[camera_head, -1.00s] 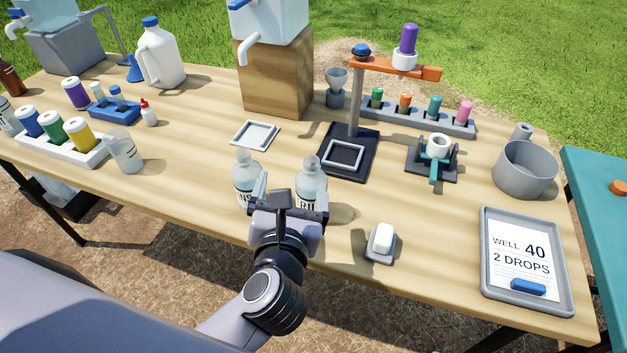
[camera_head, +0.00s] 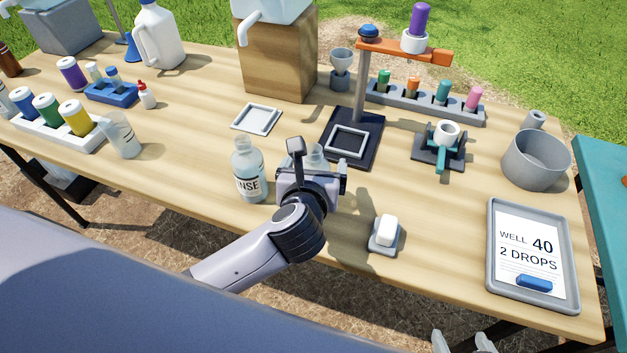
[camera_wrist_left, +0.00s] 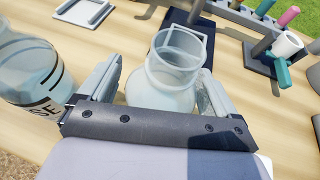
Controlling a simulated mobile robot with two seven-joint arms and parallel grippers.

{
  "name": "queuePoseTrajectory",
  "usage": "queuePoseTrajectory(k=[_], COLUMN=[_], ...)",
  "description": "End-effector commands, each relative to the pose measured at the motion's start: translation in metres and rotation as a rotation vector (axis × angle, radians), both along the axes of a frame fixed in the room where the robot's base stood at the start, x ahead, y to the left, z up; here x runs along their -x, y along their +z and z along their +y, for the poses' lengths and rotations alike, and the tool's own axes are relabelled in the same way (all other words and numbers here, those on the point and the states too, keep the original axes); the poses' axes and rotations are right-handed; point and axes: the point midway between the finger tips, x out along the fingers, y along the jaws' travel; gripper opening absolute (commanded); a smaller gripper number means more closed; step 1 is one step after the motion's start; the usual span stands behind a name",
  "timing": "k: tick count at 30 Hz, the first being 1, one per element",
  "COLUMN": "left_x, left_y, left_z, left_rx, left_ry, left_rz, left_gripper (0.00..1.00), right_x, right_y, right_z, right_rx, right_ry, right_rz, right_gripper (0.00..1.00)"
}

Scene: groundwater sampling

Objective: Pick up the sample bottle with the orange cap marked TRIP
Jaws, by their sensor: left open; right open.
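An orange-capped container (camera_head: 412,85) stands in the grey rack behind the stand; any marking on it is unreadable. My left gripper (camera_head: 313,172) is at a clear bottle (camera_head: 315,156) near the table's middle. In the left wrist view my left gripper (camera_wrist_left: 158,80) is open, one finger on each side of this clear bottle (camera_wrist_left: 165,78). No orange cap shows on it and its label is hidden. A second clear bottle (camera_head: 248,172), lettered "NSE", stands to the left, outside the fingers. My right gripper (camera_head: 462,343) shows only its fingertips at the bottom edge, open and empty.
A white block on a small grey tray (camera_head: 384,249), a grey pot (camera_head: 535,160) and a sign tray (camera_head: 492,255) stand to the right. Bare table lies between them.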

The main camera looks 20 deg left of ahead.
Motion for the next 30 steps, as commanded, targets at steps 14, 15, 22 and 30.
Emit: queuePoseTrajectory(k=[14, 15, 22, 30], left_x=[-0.001, -0.001, -0.001, -0.001], left_y=[0.0, 0.0, 0.002, 0.032], left_z=[0.0, 0.0, 0.0, 0.0], left_rx=[0.0, 0.0, 0.001, 0.005], left_ry=[0.0, 0.0, -0.001, 0.0], left_rz=[-0.001, -0.002, -0.002, -0.006], left_gripper=[0.3, 0.3, 0.3, 0.3], right_x=[0.0, 0.0, 0.0, 0.0], right_y=[0.0, 0.0, 0.0, 0.008], right_z=[0.0, 0.0, 0.001, 0.001], right_rx=[0.0, 0.0, 0.0, 0.0], right_ry=[0.001, 0.001, 0.001, 0.002], right_rz=[0.002, 0.002, 0.002, -0.003], right_gripper=[0.78, 0.78, 0.78, 0.78])
